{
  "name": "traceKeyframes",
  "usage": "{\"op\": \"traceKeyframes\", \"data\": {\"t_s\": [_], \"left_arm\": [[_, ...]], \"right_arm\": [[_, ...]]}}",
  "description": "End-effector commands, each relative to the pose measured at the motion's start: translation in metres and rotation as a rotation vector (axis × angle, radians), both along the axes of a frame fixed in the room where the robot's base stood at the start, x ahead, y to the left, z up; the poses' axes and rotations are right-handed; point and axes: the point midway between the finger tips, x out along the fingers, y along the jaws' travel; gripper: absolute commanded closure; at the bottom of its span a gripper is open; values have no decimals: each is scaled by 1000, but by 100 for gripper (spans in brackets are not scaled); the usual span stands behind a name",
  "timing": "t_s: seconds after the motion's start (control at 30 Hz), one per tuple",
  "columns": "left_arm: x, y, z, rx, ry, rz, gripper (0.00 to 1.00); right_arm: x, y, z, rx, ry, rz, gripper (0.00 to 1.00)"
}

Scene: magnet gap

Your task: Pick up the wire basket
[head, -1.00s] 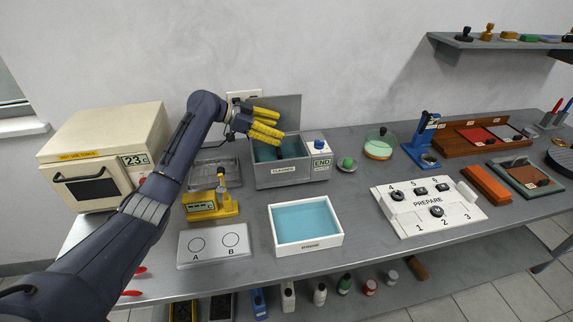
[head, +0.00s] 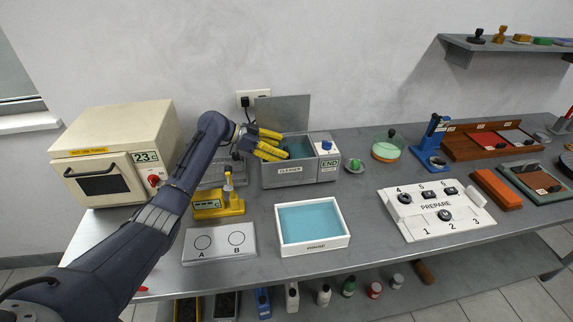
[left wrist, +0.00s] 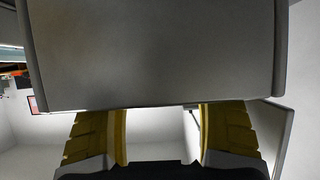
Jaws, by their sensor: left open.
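A grey wire-like tray (head: 214,176), which may be the wire basket, sits on the bench between the white oven and the cleaner, partly hidden by my left arm and the yellow device. The cleaner (head: 290,176) is a grey open tank with teal inside and a raised lid behind it. My left gripper (head: 284,149) has yellow fingers, open, over the left part of the tank's opening. I cannot tell whether a basket is in the tank. In the left wrist view the open fingers (left wrist: 160,115) stand apart below a large grey surface. My right gripper is not in view.
The white oven (head: 112,150) stands at the left. The yellow device (head: 218,205), A/B plate (head: 220,243) and white tray of blue liquid (head: 338,244) lie in front.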

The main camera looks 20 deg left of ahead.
Motion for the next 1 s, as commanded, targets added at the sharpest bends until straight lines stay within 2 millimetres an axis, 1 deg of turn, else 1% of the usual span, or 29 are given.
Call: {"op": "traceKeyframes", "data": {"t_s": [0.03,0.2,0.47,1.0], "left_arm": [[3,-7,-3,-3,1,-1,27],[9,-20,-11,-1,0,0,27],[10,-21,-13,0,0,0,26],[10,-21,-13,0,-1,0,89]], "right_arm": [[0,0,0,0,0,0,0],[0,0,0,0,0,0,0],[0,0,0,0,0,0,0],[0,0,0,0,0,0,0]]}}
